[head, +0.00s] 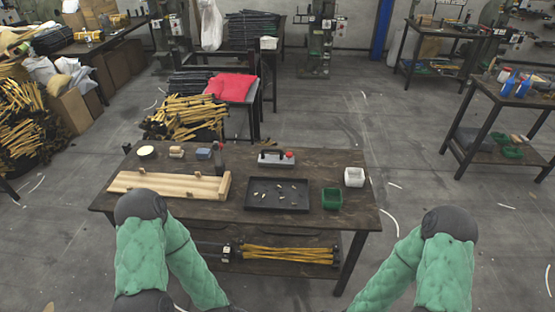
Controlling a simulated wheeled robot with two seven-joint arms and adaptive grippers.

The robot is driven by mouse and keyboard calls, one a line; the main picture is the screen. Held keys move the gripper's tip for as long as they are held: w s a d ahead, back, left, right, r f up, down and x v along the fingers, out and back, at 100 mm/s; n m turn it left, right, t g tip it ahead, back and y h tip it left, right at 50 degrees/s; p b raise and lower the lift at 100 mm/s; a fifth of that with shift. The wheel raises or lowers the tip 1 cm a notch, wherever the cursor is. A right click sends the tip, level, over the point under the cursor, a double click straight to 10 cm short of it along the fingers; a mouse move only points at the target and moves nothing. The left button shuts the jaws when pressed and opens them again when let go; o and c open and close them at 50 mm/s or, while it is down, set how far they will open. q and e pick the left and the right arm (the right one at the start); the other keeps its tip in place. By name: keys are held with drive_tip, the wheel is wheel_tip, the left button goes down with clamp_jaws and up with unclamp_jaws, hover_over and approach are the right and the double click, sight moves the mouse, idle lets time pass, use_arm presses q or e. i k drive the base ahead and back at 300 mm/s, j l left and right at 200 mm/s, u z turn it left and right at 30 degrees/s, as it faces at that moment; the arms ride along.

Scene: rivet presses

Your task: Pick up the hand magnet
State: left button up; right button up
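The tray holds several small pale and metallic pieces. My two green-sleeved arms show at the lower left and lower right, with their dark elbow joints nearest the table. Both grippers are outside the picture, and nothing of mine touches the hand magnet.
A long pale wooden board (168,186) lies at the table's left, with a dark bottle (219,158) behind it. A green bin (332,198) and a white bin (354,177) stand right of the tray. Yellow-handled tools (288,255) lie on the shelf below.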

sight(280, 161)
drive_tip(key=i+j, duration=0.2)
drive_tip(key=j, duration=0.2)
drive_tip(key=i+j, duration=0.2)
drive_tip(key=j, duration=0.15)
drive_tip(key=i+j+z, duration=0.1)
drive_tip(key=j, duration=0.3)
drive_tip(key=i+j, duration=0.25)
drive_tip(key=j, duration=0.15)
